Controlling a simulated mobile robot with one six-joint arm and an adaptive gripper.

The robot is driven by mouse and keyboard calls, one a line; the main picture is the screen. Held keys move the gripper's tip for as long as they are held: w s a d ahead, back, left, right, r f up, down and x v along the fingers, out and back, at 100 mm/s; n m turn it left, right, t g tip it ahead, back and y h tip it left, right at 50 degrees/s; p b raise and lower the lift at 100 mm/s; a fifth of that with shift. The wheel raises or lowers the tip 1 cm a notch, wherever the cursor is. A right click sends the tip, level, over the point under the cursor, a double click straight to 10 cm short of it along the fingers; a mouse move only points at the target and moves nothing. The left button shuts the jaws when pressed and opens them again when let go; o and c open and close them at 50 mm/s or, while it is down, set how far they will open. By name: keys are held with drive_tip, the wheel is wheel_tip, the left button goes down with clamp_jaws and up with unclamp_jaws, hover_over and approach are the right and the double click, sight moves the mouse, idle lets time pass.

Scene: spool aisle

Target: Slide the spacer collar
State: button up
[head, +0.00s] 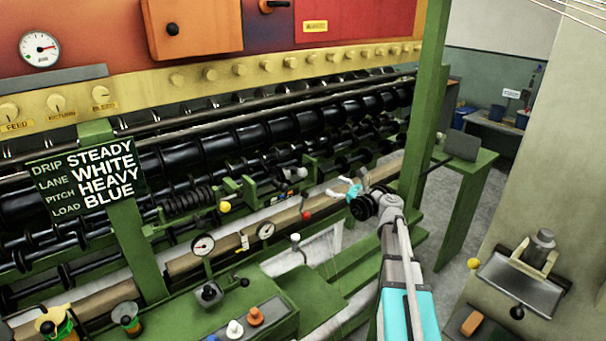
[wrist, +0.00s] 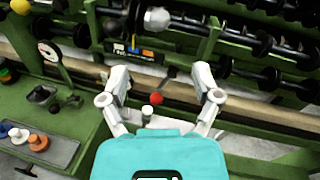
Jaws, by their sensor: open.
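A pale metallic round piece (wrist: 157,18) sits on a dark shaft at the top of the wrist view, and it also shows in the head view (head: 297,173). It may be the spacer collar; I cannot tell for certain. My gripper (wrist: 161,76) is open, with its two pale fingers spread apart and nothing between the tips. It also shows in the head view (head: 345,189), to the right of the pale piece and apart from it. In the wrist view the pale piece lies beyond the fingertips.
A red ball knob (wrist: 156,98) and a white-topped knob (wrist: 147,111) show between my fingers. Green brackets and black roller shafts (head: 300,120) line the machine. A green upright post (head: 425,120) stands right of my gripper. A sign (head: 88,180) reads STEADY, WHITE, HEAVY, BLUE.

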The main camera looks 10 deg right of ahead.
sight(303, 172)
drive_tip(key=shift+w+a, duration=0.1)
drive_tip(key=x, duration=1.3)
drive_tip(key=shift+w+a, duration=0.2)
drive_tip(key=shift+w, duration=0.05)
drive_tip(key=shift+c, duration=0.3)
drive_tip(key=shift+d, duration=0.1)
clamp_jaws()
